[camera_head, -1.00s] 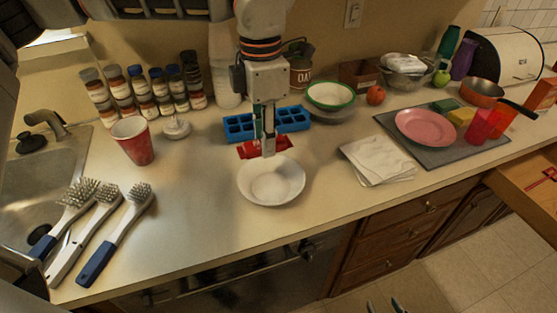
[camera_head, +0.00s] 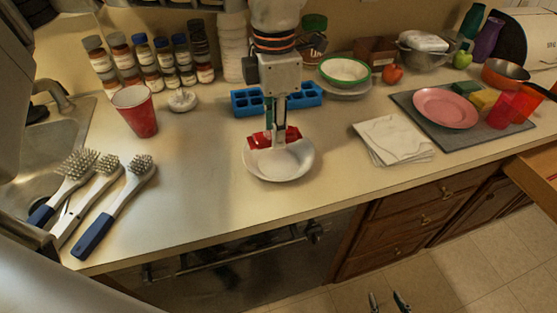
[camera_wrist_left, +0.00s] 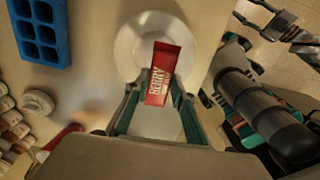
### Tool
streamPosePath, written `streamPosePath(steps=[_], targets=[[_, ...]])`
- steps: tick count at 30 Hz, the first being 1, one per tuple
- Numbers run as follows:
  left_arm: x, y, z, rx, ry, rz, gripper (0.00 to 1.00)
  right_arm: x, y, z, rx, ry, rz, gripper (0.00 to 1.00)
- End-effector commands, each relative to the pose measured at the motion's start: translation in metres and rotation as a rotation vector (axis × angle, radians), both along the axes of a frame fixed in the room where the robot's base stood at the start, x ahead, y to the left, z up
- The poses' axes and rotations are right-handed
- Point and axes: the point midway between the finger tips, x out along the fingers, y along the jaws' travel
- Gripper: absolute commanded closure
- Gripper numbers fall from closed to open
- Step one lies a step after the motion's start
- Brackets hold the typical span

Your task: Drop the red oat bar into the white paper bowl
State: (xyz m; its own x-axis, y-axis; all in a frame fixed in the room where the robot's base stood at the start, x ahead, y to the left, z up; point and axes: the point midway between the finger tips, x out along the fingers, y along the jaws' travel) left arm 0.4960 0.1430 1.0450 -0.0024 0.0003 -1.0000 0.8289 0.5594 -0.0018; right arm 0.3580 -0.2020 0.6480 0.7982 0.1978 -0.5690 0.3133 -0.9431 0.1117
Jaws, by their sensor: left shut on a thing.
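The red oat bar (camera_head: 291,135) is in my left gripper (camera_head: 276,143), which is shut on it. The bar hangs over the back part of the white paper bowl (camera_head: 280,174) on the counter. In the left wrist view, the bar (camera_wrist_left: 160,73) lies between the fingers, with the bowl (camera_wrist_left: 130,48) behind it, and its far end is over the bowl's inside. The bowl looks empty where it shows; the bar and gripper hide part of it. My right gripper (camera_head: 389,302) shows only its tips at the bottom edge, apart and empty.
A blue tray (camera_head: 248,103) stands just behind the bowl. White napkins (camera_head: 393,139) lie to the right, and a red cup (camera_head: 136,111) and brushes (camera_head: 113,209) to the left. The counter's front edge is close before the bowl.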

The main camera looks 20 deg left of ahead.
Motion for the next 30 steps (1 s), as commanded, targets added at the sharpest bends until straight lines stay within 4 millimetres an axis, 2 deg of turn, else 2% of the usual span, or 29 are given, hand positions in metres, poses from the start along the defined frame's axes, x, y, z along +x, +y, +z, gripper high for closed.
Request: streamPosePath(steps=[4,5,6,7,16,20,23,30], targets=[[0.0,0.0,0.001,0.0,-0.001,0.0,0.94,0.002,0.0,0.002,0.001,-0.004,0.0,0.61],[0.0,0.0,0.001,0.0,-0.001,0.0,0.71,0.002,0.0,0.003,0.001,-0.005,0.0,0.61],[0.0,0.0,0.001,0.0,-0.001,0.0,0.6,0.002,0.0,0.004,0.001,-0.006,0.0,0.61],[0.0,0.0,0.001,0.0,-0.001,0.0,0.56,0.002,0.0,0.004,0.001,-0.007,-0.001,0.61],[0.0,0.0,0.001,0.0,-0.001,0.0,0.56,0.003,-0.001,0.005,0.0,-0.009,-0.001,0.61],[0.001,0.0,0.008,-0.001,-0.003,0.001,0.56,0.003,-0.001,0.004,-0.001,-0.007,-0.001,0.61],[0.001,0.0,0.021,-0.002,-0.005,0.001,0.56,0.003,-0.001,0.004,0.0,-0.007,-0.001,0.61],[0.001,0.0,0.069,-0.002,-0.006,0.001,0.56,0.002,0.0,0.004,0.0,-0.006,0.0,0.61]])
